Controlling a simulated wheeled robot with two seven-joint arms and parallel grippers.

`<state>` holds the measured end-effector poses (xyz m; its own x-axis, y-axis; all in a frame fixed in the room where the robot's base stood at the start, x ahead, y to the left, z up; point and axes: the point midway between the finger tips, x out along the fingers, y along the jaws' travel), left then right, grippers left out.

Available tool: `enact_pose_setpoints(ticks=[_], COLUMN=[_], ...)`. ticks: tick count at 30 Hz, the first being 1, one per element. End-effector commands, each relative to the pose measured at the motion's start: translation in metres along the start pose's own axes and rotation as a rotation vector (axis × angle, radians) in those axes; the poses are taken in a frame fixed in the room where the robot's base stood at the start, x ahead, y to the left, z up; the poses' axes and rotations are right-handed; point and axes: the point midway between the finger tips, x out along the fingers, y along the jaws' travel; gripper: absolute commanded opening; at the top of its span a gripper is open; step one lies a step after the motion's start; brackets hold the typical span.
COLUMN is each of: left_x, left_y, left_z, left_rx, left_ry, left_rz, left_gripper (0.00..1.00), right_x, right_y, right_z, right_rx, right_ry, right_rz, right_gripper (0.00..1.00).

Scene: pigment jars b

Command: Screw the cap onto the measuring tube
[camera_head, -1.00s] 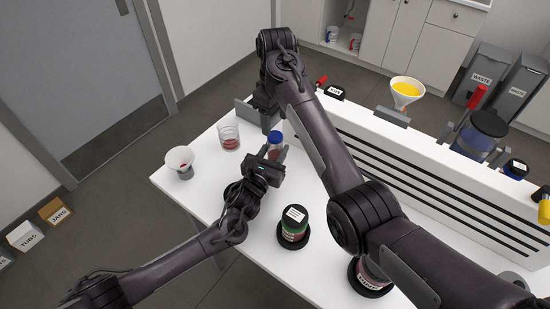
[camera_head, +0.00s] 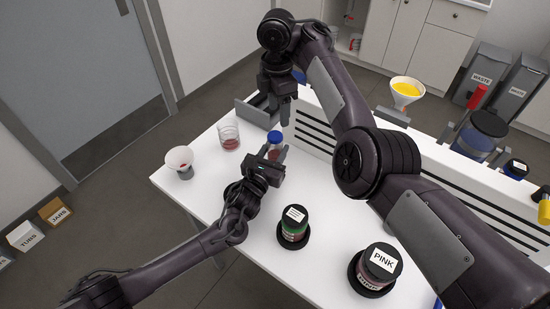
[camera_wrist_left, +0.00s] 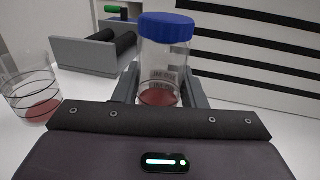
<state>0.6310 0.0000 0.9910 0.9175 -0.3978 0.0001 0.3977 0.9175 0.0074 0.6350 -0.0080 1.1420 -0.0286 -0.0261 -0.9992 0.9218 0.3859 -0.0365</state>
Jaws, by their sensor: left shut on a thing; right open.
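The measuring tube (camera_wrist_left: 160,75) is clear with printed marks and a red content at the bottom. It stands upright between the fingers of my left gripper (camera_head: 272,154), which is shut on it. The blue cap (camera_wrist_left: 165,27) sits level on the tube's top; it also shows in the head view (camera_head: 274,137). How tightly it is screwed cannot be seen. My right gripper (camera_head: 284,118) is open and empty, pointing down behind and a little above the capped tube, apart from it in the picture.
A glass beaker (camera_head: 229,138) with red content and a white funnel (camera_head: 180,158) stand to the left. A grey holder (camera_head: 258,112) is behind. A green jar (camera_head: 294,228) and a PINK jar (camera_head: 381,264) stand in front. A slotted white panel (camera_head: 400,165) runs along the right.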

Motion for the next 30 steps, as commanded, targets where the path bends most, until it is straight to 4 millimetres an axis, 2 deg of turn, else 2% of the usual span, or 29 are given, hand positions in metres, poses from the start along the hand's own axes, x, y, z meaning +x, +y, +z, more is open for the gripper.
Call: enact_pose_setpoints(ticks=[6, 19, 30], left_x=[0.000, 0.000, 0.000], left_y=[0.000, 0.000, 0.000], left_z=[-0.001, -0.001, -0.001], left_rx=[0.001, 0.001, 0.001], left_ry=[0.002, 0.002, 0.002], left_rz=[0.000, 0.000, 0.000], left_gripper=[0.00, 0.00, 0.00], right_x=[-0.006, -0.006, 0.018], right_y=[-0.001, -0.001, 0.000], right_z=[-0.008, -0.008, -0.008], right_rx=[-0.138, -0.153, -0.149], right_ry=[0.014, 0.015, 0.014], right_rz=[0.038, 0.042, 0.037], right_gripper=[0.55, 0.55, 0.55])
